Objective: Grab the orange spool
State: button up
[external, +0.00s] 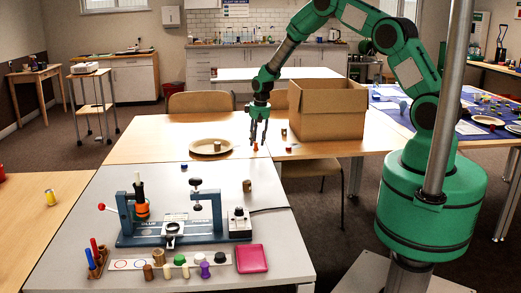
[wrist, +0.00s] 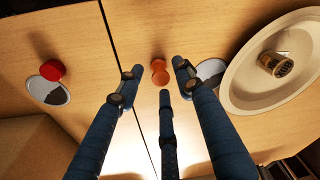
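The orange spool (wrist: 160,71) stands on the wooden table, close to a seam in the tabletop. It also shows in the external view as a small orange shape (external: 256,146) just under the fingertips. My gripper (external: 258,139) points down over the table, left of the cardboard box. In the wrist view, the three blue fingers of my gripper (wrist: 160,77) are spread apart with nothing between them. The spool appears in the gap just past the fingertips. I cannot tell exactly how far below the tips it is.
A round plate (wrist: 246,101) holding a brown spool-like piece (wrist: 275,65) lies to the right. A red cylinder (wrist: 53,71) sits by a pale disc (wrist: 47,91) on the left. An open cardboard box (external: 327,126) stands right of my gripper. A blue fixture (external: 182,241) occupies the front table.

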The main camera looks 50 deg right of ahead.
jog(key=shift+w+f, duration=0.2)
jog(key=shift+f, duration=0.8)
jog(key=c, duration=0.7)
